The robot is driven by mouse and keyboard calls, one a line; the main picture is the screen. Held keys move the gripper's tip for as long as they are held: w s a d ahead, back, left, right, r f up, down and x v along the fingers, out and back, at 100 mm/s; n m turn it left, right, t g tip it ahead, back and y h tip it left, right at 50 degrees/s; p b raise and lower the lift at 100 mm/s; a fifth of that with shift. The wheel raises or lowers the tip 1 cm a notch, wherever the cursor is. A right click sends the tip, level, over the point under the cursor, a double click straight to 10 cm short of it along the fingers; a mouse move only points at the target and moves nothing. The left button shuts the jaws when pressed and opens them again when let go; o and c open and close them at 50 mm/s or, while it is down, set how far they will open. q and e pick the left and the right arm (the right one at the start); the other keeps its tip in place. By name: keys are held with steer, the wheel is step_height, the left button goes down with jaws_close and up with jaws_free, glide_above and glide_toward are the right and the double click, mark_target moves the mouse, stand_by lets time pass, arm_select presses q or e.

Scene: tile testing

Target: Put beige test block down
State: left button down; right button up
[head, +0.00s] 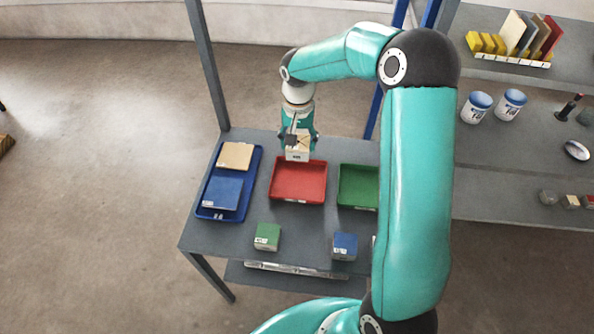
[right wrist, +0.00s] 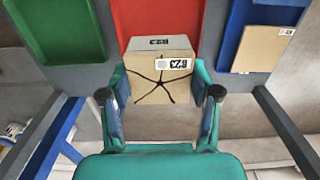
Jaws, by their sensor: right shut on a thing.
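The beige test block (head: 298,155) is in my right gripper (head: 298,138), at the far edge of the red tray (head: 297,198) in the head view. In the right wrist view the block (right wrist: 158,75) sits between the two fingers of the gripper (right wrist: 160,100), which are shut on it. It has a label reading B23 and dark crack-like lines on its face. The red tray (right wrist: 160,18) shows just beyond it. I cannot tell whether the block touches anything below. My left gripper is not in view.
A blue tray (head: 254,160) with a beige tile and a blue tile stands at left. A green tray (head: 345,190) is at right. A green block (head: 267,237) and a blue block (head: 344,247) stand near the front edge. Shelves at right hold cups and tiles.

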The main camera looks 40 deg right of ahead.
step_height(320, 180, down, 12)
steer(key=shift+d+f+p, duration=0.1)
steer(key=shift+d+p, duration=0.05)
steer(key=shift+p, duration=0.55)
steer(key=shift+f, duration=0.5)
steer(key=o, duration=1.1)
steer(key=shift+c, duration=0.2)
steer(key=shift+r, duration=0.3)
step_height(320, 180, up, 11)
steer(key=shift+r+b, duration=0.2)
steer(key=shift+b, duration=0.85)
